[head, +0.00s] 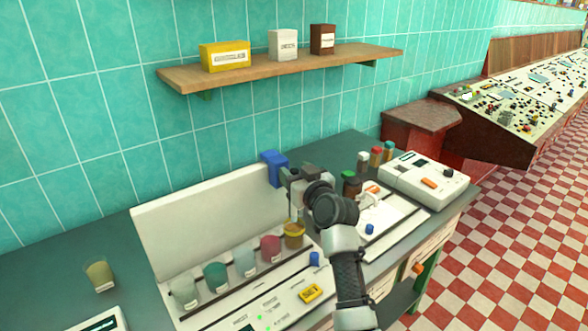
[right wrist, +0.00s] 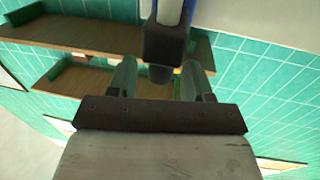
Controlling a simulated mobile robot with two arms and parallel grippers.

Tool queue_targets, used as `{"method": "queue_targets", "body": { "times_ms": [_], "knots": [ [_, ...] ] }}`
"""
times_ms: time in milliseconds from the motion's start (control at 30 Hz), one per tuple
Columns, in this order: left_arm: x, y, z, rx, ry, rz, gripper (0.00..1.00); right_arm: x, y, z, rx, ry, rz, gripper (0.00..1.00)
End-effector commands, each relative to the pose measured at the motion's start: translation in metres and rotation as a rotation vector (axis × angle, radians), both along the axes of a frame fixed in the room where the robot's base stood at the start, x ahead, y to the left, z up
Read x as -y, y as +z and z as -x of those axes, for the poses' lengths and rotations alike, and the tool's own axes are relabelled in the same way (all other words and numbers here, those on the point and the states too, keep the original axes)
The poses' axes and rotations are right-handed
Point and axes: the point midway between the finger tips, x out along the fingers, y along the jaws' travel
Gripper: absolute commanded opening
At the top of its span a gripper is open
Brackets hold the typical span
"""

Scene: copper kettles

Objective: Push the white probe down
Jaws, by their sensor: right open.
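A blue block (head: 273,166) sits at the top right of the white back panel. Just below it, my right gripper (head: 287,178) is mostly covered by my own wrist in the head view. A thin pale rod, likely the white probe (head: 293,208), shows below the gripper, above the amber cup (head: 294,236); its upper part is hidden. In the right wrist view, my right gripper's fingers (right wrist: 160,78) are apart, and a dark block (right wrist: 165,42) with blue and white above it lies beyond and between them. Contact cannot be told. My left gripper is not in view.
Several cups of coloured liquid, such as the red one (head: 271,248), stand in a row on the white apparatus (head: 205,235). Small bottles (head: 376,156) and a white device (head: 430,182) stand at right. A wooden shelf (head: 280,69) with boxes hangs above.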

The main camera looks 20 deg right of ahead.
Motion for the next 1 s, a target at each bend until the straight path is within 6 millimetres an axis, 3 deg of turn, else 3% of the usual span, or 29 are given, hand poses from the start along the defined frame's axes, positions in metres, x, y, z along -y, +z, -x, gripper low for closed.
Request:
{"method": "queue_targets", "body": {
  "times_ms": [467,767,1000],
  "knots": [
    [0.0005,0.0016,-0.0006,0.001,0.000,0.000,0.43,-0.0023,-0.0002,-0.0099,0.000,0.000,-0.001,0.49],
    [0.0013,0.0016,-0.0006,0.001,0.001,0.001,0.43,-0.0023,-0.0003,-0.0098,0.000,0.000,-0.001,0.03],
    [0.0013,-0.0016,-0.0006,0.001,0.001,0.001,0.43,-0.0021,-0.0046,-0.0098,-0.001,0.000,0.000,0.00]
  ]
}}
